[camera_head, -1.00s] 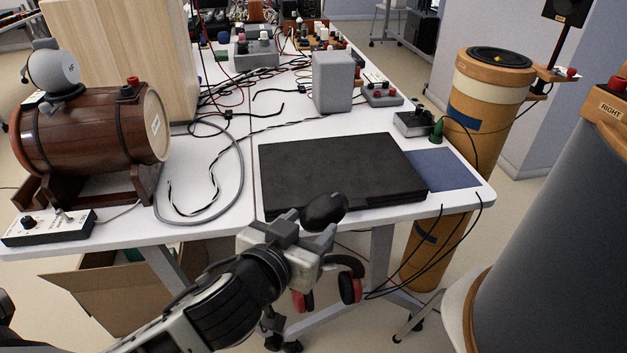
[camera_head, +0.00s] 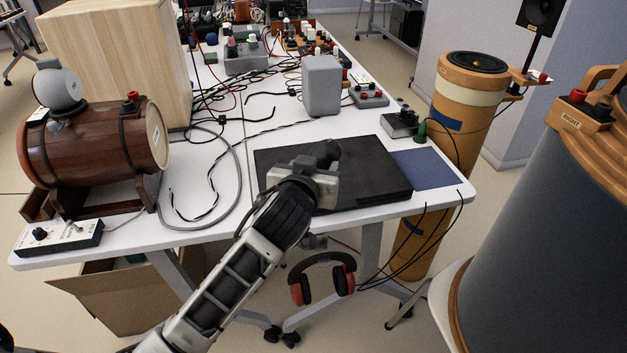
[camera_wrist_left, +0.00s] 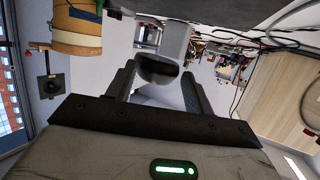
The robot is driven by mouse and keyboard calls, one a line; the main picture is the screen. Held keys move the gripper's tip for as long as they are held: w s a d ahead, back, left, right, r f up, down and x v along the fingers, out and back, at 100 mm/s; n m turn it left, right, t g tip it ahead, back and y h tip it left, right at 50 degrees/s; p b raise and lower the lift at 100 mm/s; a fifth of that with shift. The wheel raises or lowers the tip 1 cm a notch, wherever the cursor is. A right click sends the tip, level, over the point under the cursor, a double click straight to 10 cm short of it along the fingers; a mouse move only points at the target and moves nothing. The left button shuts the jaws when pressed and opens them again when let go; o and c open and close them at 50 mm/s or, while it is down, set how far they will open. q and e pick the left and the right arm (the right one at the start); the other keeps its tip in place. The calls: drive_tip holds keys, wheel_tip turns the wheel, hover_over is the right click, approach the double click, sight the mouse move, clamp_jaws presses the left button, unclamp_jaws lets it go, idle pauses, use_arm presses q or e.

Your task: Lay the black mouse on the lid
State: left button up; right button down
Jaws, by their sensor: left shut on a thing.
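The black mouse (camera_head: 327,150) is held between the fingers of my left gripper (camera_head: 318,164). It also shows as a dark rounded shape between the two fingers in the left wrist view (camera_wrist_left: 158,72). The closed black laptop with its flat lid (camera_head: 372,170) lies on the white table near the front edge. In the head view the gripper and mouse overlap the lid's middle. The gap between mouse and lid cannot be judged clearly. The gripper and arm hide part of the lid's front. My right gripper is not in view.
A blue pad (camera_head: 428,168) lies right of the laptop. A grey speaker box (camera_head: 321,86) stands behind it. A wooden barrel (camera_head: 95,143) and loose cables are at the left. Red-and-black headphones (camera_head: 347,281) hang below the table's front edge.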

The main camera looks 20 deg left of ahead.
use_arm(q)
drive_tip(key=w+a+f, duration=0.1)
drive_tip(key=w+f, duration=0.1)
drive_tip(key=w+a+f, duration=0.1)
drive_tip(key=f, duration=0.1)
drive_tip(key=w+f+b, duration=0.1)
drive_tip(key=w+f, duration=0.1)
drive_tip(key=shift+w+a+f, duration=0.2)
drive_tip(key=shift+w+a, duration=0.1)
drive_tip(key=shift+a, duration=0.1)
drive_tip(key=shift+w+f+b, duration=0.1)
drive_tip(key=shift+f+b, duration=0.2)
drive_tip(key=shift+f, duration=1.35)
drive_tip(key=shift+f, duration=0.1)
drive_tip(key=o, duration=1)
